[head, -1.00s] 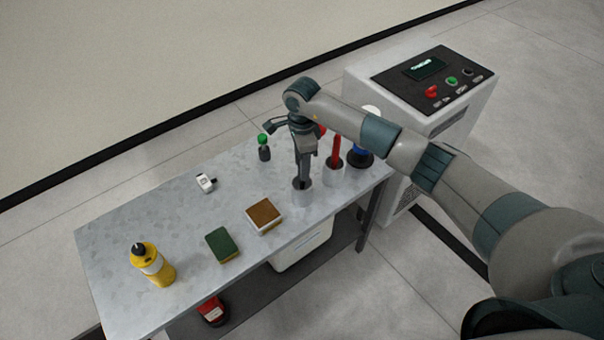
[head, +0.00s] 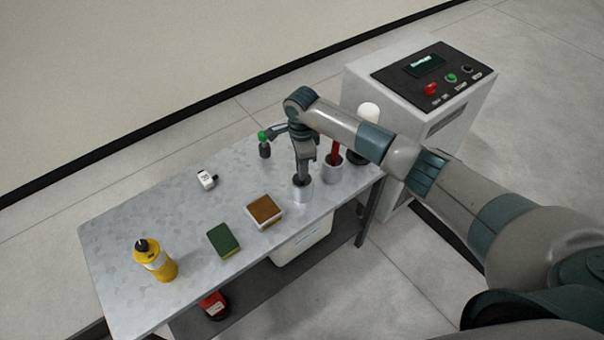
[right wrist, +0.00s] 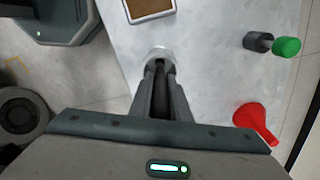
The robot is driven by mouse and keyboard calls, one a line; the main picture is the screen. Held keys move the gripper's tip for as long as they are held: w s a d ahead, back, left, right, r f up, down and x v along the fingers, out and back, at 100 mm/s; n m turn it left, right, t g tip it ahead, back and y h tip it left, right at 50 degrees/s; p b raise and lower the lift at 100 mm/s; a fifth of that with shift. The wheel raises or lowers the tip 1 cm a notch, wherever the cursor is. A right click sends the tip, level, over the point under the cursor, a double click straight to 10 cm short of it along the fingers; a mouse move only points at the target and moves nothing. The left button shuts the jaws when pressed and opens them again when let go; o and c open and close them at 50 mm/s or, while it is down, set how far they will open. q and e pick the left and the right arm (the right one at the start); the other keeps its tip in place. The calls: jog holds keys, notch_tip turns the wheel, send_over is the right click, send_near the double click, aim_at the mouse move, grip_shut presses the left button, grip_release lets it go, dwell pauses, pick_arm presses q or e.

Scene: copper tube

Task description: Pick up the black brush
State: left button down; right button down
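My left gripper is not in view.
A control cabinet (head: 410,125) stands beyond the table's right end.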

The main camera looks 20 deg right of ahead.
jog(key=shift+r, duration=0.15)
notch_tip(320, 180, up, 9)
jog(key=b, duration=0.4)
jog(key=shift+r, duration=0.4)
dwell(0.4)
